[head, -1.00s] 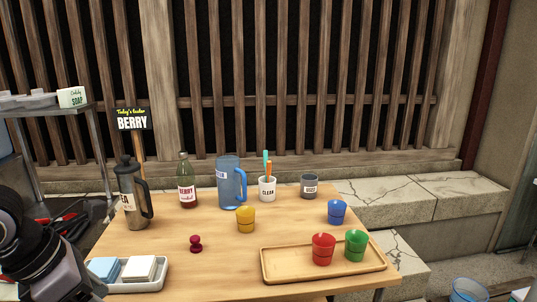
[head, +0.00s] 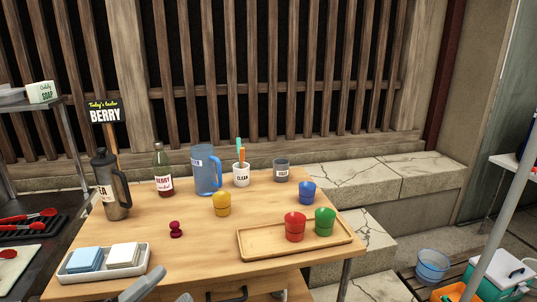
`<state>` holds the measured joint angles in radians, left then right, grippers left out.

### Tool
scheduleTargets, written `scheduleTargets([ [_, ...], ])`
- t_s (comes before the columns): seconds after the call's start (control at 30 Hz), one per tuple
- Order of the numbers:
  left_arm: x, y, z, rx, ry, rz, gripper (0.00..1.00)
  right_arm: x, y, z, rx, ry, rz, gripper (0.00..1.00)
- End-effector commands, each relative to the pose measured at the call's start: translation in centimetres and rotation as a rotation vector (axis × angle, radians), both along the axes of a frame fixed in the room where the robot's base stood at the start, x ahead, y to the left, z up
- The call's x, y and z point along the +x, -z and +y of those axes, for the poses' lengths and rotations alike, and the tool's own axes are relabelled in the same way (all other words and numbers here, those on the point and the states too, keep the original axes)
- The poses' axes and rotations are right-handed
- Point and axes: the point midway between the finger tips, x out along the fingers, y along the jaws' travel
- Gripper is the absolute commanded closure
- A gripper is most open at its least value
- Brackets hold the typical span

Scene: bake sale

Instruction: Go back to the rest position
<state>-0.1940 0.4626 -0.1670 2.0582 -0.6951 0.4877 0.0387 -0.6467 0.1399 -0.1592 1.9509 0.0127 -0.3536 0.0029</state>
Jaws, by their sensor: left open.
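My left gripper (head: 166,290) shows only as grey fingertips at the bottom edge, in front of the table's near edge. Its fingers are apart with nothing seen between them; the rest is cut off. My right gripper is not in view. The wooden table (head: 130,220) holds a wooden tray (head: 262,246) with a red cup (head: 295,227) and a green cup (head: 325,222).
A white dish (head: 70,275) with blue and white blocks lies near the table's front left. A dark red knob-shaped piece (head: 176,229), flask (head: 110,185), bottle (head: 163,172) and blue pitcher (head: 207,170) stand on the table. A cooler (head: 500,275) and bucket (head: 432,266) are at right.

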Motion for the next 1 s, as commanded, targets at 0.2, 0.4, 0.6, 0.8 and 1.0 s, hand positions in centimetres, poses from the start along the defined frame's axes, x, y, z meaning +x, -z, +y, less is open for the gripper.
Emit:
scheduleTargets([
  [0.2,0.0,11.8,4.4,-0.369,-0.338,0.608,0.42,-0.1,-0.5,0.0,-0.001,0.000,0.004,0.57],
  [0.4,-5.8,23.2,5.2,-0.579,-0.563,1.125,0.42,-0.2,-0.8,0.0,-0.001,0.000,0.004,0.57],
  [0.6,-10.3,28.0,4.4,-0.657,-0.647,1.376,0.42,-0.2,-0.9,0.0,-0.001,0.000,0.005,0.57],
  [0.8,-10.9,28.6,4.3,-0.666,-0.657,1.412,0.42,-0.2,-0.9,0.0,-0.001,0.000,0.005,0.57],
  [1.0,-10.9,28.5,4.3,-0.665,-0.656,1.408,0.42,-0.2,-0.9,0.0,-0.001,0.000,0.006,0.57],
])
